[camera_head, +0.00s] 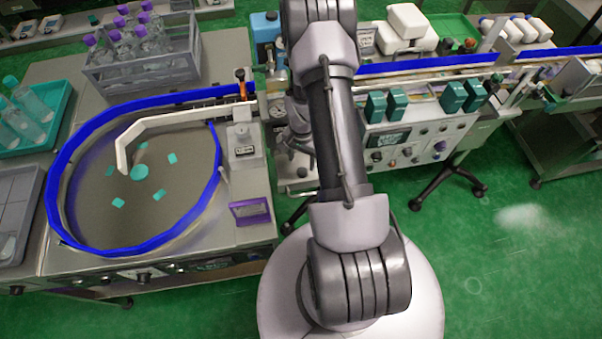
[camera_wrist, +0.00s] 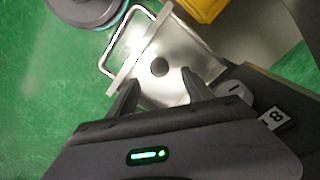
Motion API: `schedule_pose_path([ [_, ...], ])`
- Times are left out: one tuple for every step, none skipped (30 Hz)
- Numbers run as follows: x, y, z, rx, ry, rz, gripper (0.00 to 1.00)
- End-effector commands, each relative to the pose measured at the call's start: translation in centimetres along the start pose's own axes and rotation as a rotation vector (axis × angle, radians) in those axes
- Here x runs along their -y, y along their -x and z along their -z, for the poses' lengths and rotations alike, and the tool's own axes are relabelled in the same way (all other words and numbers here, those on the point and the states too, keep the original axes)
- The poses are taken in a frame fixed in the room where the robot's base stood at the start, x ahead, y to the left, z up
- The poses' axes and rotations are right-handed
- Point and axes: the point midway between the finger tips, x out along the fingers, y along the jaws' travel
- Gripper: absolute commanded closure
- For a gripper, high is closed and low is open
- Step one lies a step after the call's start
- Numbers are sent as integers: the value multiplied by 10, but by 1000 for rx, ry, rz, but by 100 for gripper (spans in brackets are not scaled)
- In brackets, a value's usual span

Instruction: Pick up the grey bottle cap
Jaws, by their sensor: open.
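In the wrist view, a small dark grey round piece (camera_wrist: 160,67), which looks like the grey bottle cap, lies on a shiny metal tray (camera_wrist: 183,48) with a handle. My gripper (camera_wrist: 160,77) is open and empty. Its two fingers reach toward the tray, with the round piece just beyond and between the tips in the picture. I cannot tell the height between the tips and the tray. In the head view my arm covers most of this area, and I cannot make out the cap there.
A yellow object (camera_wrist: 202,8) stands beside the tray. A label marked 8 (camera_wrist: 275,118) is near my right finger. In the head view, a blue-rimmed round table (camera_head: 95,215) is at left, and a conveyor with teal boxes (camera_head: 452,97) at right. Green floor is open at lower right.

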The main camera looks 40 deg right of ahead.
Motion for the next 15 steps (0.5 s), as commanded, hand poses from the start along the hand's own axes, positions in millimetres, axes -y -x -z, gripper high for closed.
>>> schedule_pose_path([
  [0,-6,0,0,0,0,41],
  [0,-8,0,0,1,0,41],
  [0,-11,0,0,1,0,41],
  [0,-14,0,0,1,0,41],
  [-1,-18,0,0,1,0,41],
  [-2,-24,0,1,1,-1,41],
  [-2,-31,-1,2,1,-1,41],
  [-2,-37,-1,1,1,-1,41],
  [-3,-46,0,1,2,-1,41],
  [-3,-53,0,1,2,-1,41],
  [-3,-57,0,1,2,-1,41],
  [-3,-61,0,1,2,-1,41],
  [-3,-62,0,1,2,-1,41],
  [-3,-62,0,1,2,-1,41],
  [-3,-60,0,0,2,0,41],
])
